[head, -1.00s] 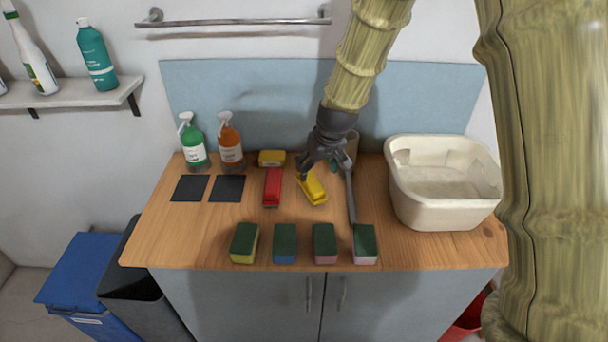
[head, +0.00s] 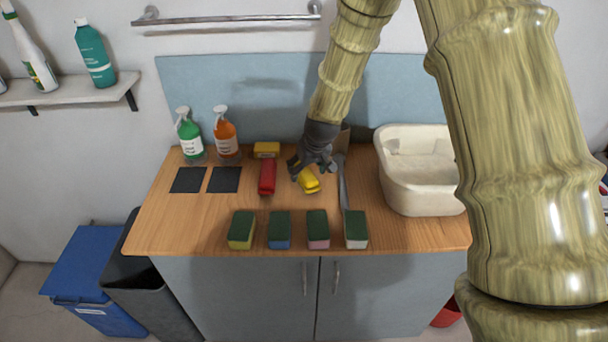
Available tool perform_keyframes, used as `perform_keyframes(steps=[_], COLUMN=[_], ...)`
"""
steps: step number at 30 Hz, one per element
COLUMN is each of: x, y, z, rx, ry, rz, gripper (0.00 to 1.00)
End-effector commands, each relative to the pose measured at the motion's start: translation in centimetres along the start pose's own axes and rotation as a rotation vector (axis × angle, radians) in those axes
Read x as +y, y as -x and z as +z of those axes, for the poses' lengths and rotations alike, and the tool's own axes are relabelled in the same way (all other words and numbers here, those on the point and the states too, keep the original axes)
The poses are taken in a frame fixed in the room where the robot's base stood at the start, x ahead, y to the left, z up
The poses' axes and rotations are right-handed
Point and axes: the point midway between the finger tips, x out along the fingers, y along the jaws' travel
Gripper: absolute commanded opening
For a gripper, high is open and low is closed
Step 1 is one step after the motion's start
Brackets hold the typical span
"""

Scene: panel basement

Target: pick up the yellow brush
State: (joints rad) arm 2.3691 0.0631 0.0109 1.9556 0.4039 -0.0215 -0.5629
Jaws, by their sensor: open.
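The yellow brush (head: 310,186) lies on the wooden worktop, to the right of a red brush (head: 267,177). My gripper (head: 309,174) is right over the yellow brush, pointing down, with its fingers open. One finger shows at the brush's left side and the other toward its right. The gripper hides the far part of the brush. I cannot tell whether the fingers touch it.
A yellow block (head: 266,150) lies behind the red brush. Several sponges, such as a pink one (head: 318,230), line the front edge. A white basin (head: 405,195) stands right. Spray bottles (head: 227,146) and dark pads (head: 224,180) are left. A grey strip (head: 344,190) lies beside my gripper.

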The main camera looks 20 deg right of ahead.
Motion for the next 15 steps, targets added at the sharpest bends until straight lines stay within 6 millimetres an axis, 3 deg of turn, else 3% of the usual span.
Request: perform_keyframes(steps=[9,15], x=[-0.1,-0.1], y=[-3.4,-4.2], z=[-0.6,-0.5], rx=[-0.007,-0.005], ry=[0.0,0.001], rz=[-0.002,-0.001], gripper=[0.71,0.71])
